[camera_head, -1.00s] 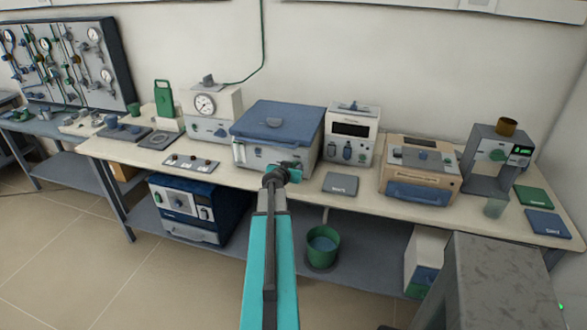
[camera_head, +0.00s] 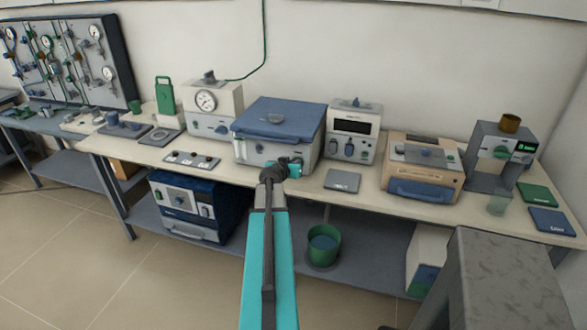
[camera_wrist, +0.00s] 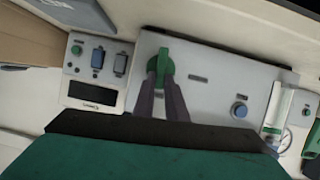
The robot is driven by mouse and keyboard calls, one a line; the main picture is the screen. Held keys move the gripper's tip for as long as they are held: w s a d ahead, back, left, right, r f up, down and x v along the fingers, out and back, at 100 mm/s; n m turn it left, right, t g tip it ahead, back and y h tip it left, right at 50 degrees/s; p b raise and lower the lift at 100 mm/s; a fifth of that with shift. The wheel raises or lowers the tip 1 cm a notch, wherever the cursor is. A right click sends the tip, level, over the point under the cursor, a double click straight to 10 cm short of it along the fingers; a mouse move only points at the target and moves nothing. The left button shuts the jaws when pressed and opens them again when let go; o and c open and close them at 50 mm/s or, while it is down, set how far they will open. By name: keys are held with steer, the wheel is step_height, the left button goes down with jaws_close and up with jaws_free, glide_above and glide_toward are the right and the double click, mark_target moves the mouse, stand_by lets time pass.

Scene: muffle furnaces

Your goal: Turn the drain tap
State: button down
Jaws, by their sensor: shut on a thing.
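The drain tap, a green handle (camera_wrist: 163,60), sits on the light grey front panel (camera_wrist: 205,88) of a box with a blue lid (camera_head: 279,117). In the wrist view the handle stands about upright in the picture. My gripper (camera_wrist: 160,80) has its two dark fingers on either side of the handle and is shut on it. In the head view my gripper (camera_head: 291,168) is at the lower front of the box. It hides the tap there.
A green bucket (camera_head: 323,246) stands on the lower shelf below the bench. A grey instrument with a dark display (camera_head: 353,128) stands right of the box, and a dial device (camera_head: 209,104) left of it. A blue furnace (camera_head: 186,205) is under the bench.

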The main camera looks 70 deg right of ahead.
steer(key=n+g+b, duration=0.1)
steer(key=n+b, duration=0.1)
steer(key=b, duration=0.3)
steer(key=w+f+n+g+h+b, duration=0.1)
steer(key=n+b, duration=0.1)
steer(key=b, duration=0.3)
steer(key=w+n+g+b, duration=0.1)
steer(key=n+g+b, duration=0.1)
steer(key=b, duration=0.4)
steer(key=shift+d+f+n, duration=0.1)
steer(key=shift+f+n, duration=0.15)
steer(key=shift+n, duration=0.15)
steer(key=n+g+b, duration=0.1)
steer(key=n+b, duration=0.1)
steer(key=f+n+h+b, duration=0.1)
steer(key=b, duration=0.2)
steer(key=shift+w+n+g+h, duration=0.2)
steer(key=shift+n+g+h, duration=0.1)
steer(key=shift+n+g, duration=0.1)
steer(key=shift+f+n+h+b, duration=0.1)
steer(key=shift+n+h+b, duration=0.3)
steer(key=shift+n+b, duration=0.55)
steer(key=shift+n, duration=0.25)
steer(key=c, duration=1.9)
jaws_free()
steer(key=shift+o, duration=0.5)
